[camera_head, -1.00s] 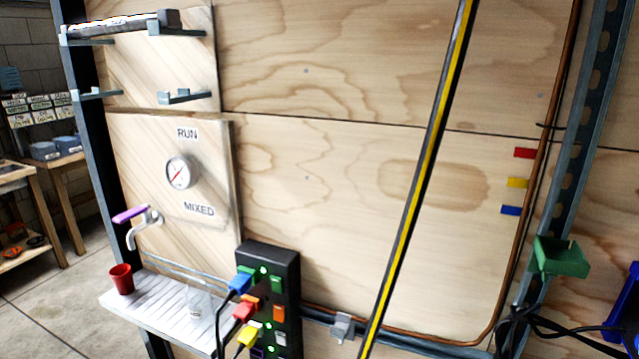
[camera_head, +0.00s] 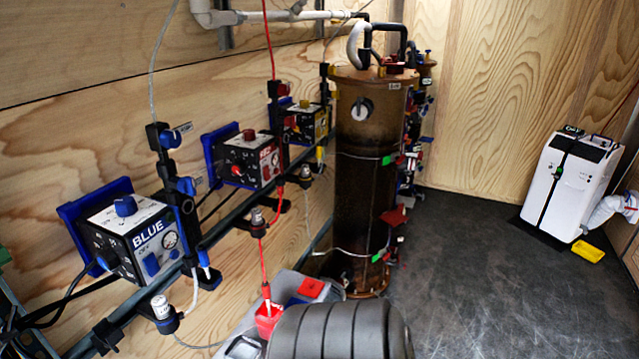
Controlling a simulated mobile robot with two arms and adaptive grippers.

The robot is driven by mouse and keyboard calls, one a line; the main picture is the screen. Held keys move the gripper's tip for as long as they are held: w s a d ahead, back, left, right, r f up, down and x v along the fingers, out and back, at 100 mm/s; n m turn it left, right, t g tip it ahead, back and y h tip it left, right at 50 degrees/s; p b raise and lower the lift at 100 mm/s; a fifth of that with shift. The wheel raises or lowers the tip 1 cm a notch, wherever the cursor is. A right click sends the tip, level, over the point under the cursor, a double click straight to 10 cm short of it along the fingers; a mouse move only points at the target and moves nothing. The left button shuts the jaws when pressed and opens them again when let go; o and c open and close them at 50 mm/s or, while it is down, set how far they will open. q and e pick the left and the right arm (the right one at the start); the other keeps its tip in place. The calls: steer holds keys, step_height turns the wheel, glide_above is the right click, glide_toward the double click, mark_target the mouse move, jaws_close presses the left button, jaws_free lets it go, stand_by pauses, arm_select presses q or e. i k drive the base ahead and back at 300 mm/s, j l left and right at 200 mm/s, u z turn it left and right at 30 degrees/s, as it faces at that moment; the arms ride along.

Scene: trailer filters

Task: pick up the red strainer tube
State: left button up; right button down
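A thin red tube (camera_head: 263,262) comes down along the red control box (camera_head: 250,158) on the left wall. Its lower end has a red fitting (camera_head: 266,292), which meets a small red container (camera_head: 268,320) at the bottom middle. I cannot tell whether this fitting is the strainer or whether it sits inside the container. A clear tube runs to the box marked BLUE (camera_head: 140,238), and a yellow-labelled box (camera_head: 303,124) stands farther along. Neither of my grippers is in view.
A tall brown cylindrical tank (camera_head: 360,200) stands past the boxes. A dark grey ribbed rounded shape (camera_head: 340,335) fills the bottom middle. A white appliance (camera_head: 570,185) and a yellow tray (camera_head: 588,251) are at the right. The dark floor (camera_head: 470,270) between is clear.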

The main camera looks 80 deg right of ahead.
mark_target(266, 290)
steer(key=z, duration=2.15)
